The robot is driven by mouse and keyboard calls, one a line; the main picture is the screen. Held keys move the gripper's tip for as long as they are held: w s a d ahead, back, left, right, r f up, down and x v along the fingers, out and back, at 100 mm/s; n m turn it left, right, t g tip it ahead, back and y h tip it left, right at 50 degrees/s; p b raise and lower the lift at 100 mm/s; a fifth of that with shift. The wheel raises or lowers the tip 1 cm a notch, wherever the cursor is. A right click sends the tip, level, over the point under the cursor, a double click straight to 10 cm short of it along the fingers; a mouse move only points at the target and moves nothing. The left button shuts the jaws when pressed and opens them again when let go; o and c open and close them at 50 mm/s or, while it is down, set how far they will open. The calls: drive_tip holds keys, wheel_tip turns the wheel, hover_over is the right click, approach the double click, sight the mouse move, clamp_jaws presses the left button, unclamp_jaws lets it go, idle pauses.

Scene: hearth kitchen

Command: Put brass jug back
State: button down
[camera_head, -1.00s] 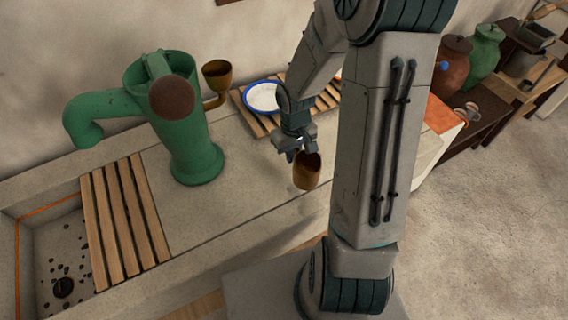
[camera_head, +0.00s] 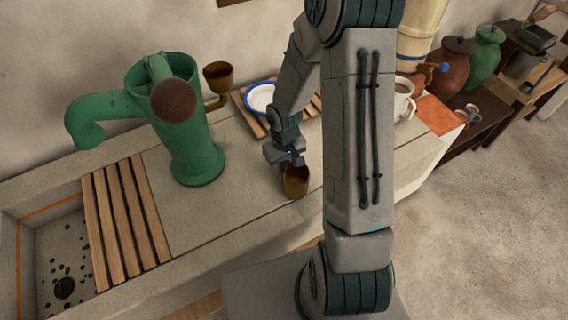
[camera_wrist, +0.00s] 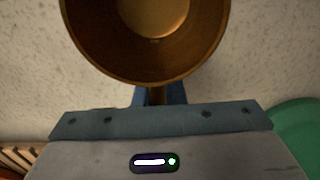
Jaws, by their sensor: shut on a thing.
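The brass jug (camera_head: 296,182) is upright at or just above the stone counter (camera_head: 245,205), right of the green pump; I cannot tell whether its base touches the stone. My gripper (camera_head: 297,162) is shut on the jug at its back side. In the wrist view the jug's round open mouth (camera_wrist: 85,40) fills the top middle, and my gripper (camera_wrist: 158,97) meets its near side. The jug looks empty inside.
A green pump (camera_head: 185,130) stands left, with a second brass vessel (camera_head: 217,76) behind it. A blue-rimmed plate (camera_head: 261,98) lies on a slatted rack. A white mug (camera_head: 404,103) and an orange cloth (camera_head: 438,112) are right of my arm. Wooden slats (camera_head: 125,215) flank the sink.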

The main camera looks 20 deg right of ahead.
drive_tip(key=shift+f, duration=0.2)
drive_tip(key=c, duration=1.5)
unclamp_jaws()
drive_tip(key=shift+r, duration=0.1)
drive_tip(key=shift+w+r, duration=0.1)
drive_tip(key=shift+r, duration=0.5)
wheel_tip(320, 180, up, 11)
drive_tip(key=shift+r+p, duration=0.1)
drive_tip(key=shift+p, duration=0.2)
drive_tip(key=s+a+r+m+t, duration=0.1)
drive_tip(key=s+r+m+t, duration=0.1)
drive_tip(key=s+r, duration=1.2)
drive_tip(key=shift+s+r+t, duration=0.4)
drive_tip(key=shift+r+t, duration=0.4)
drive_tip(key=shift+r, duration=0.05)
